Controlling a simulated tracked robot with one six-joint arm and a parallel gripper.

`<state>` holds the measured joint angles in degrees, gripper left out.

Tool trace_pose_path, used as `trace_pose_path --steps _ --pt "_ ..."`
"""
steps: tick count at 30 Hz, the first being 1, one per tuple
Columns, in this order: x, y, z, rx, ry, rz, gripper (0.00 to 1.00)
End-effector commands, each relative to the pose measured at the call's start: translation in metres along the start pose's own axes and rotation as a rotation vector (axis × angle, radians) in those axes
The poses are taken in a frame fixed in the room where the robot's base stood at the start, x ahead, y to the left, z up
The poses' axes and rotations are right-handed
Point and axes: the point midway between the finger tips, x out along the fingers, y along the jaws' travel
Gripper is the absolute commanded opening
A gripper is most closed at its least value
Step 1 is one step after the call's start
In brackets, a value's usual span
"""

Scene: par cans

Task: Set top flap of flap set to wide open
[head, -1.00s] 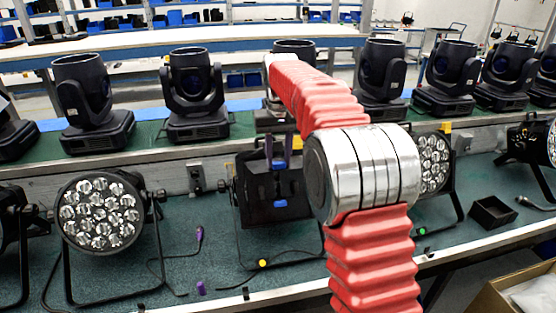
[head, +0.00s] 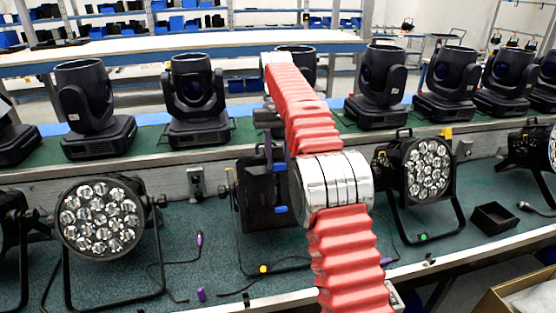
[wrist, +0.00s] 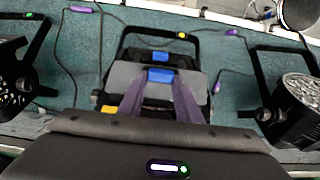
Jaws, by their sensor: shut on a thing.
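The flap set (head: 262,200) is a black set of plates on the front of the middle par can, with blue tabs. In the head view my arm covers its right part. In the wrist view my gripper's purple fingers (wrist: 162,88) close on the blue tab (wrist: 160,75) of the top flap (wrist: 126,76), a grey-looking plate. A second blue tab (wrist: 158,57) shows just beyond, on another flap; it also shows in the head view (head: 280,209). My gripper is above the flap set. The top flap's exact angle is hard to tell.
Lit-face par cans stand at the left (head: 100,216) and right (head: 420,175). Moving-head lights (head: 195,100) line the shelf behind. Cables with purple plugs (head: 202,294) lie on the green bench. A small black box (head: 494,217) sits at the right.

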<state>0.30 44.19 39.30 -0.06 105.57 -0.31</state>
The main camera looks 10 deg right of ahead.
Motion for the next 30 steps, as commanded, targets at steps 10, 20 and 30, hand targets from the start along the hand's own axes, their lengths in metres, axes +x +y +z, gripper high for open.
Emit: trace_pose_path --steps 10,20,30 --pt "0.0001 -0.0006 -0.0042 -0.001 -0.037 -0.001 0.09" --pt "-0.0004 -0.0007 -0.0039 -0.001 -0.045 -0.001 0.09" --pt "-0.0006 -0.0006 -0.0037 -0.001 -0.046 -0.001 0.39"
